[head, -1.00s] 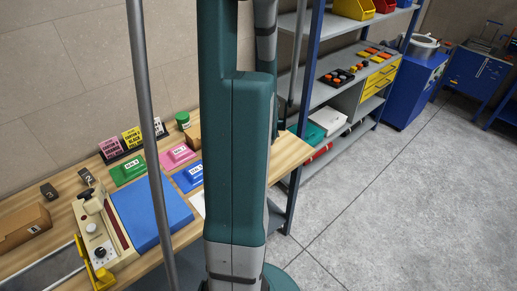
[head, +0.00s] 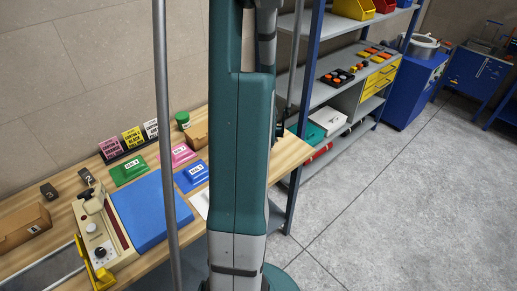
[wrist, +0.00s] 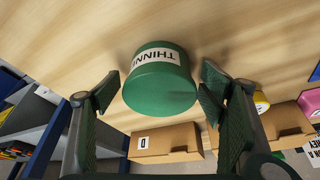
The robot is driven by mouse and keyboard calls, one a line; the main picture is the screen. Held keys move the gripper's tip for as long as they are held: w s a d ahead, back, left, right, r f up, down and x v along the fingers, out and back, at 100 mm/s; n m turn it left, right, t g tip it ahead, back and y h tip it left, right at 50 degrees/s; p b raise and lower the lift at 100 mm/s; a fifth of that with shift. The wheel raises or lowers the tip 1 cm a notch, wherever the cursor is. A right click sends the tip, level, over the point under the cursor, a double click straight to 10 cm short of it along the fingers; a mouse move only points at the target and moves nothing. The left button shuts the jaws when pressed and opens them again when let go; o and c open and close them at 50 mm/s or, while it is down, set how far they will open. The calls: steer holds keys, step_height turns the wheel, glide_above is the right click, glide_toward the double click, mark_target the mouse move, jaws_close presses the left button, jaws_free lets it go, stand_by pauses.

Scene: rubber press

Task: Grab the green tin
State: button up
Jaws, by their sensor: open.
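The green tin (wrist: 158,88) fills the middle of the wrist view, with a white label reading "THINN" on its side. It stands on the wooden bench top. My gripper (wrist: 157,92) is open, one finger to the left of the tin and one to the right, with gaps visible on both sides. Contact with the tin is not seen. My arm hides the gripper there.
A cardboard box (wrist: 165,145) labelled 0 lies beyond the tin in the wrist view, with another box (wrist: 275,125) to its right. In the head view a blue mat (head: 150,210), green, pink and blue blocks, and sign cards (head: 133,138) share the bench. A shelf rack (head: 315,70) stands at right.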

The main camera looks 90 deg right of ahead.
steer(key=c, duration=1.3)
steer(key=shift+r, duration=0.15)
steer(key=shift+r, duration=4.9)
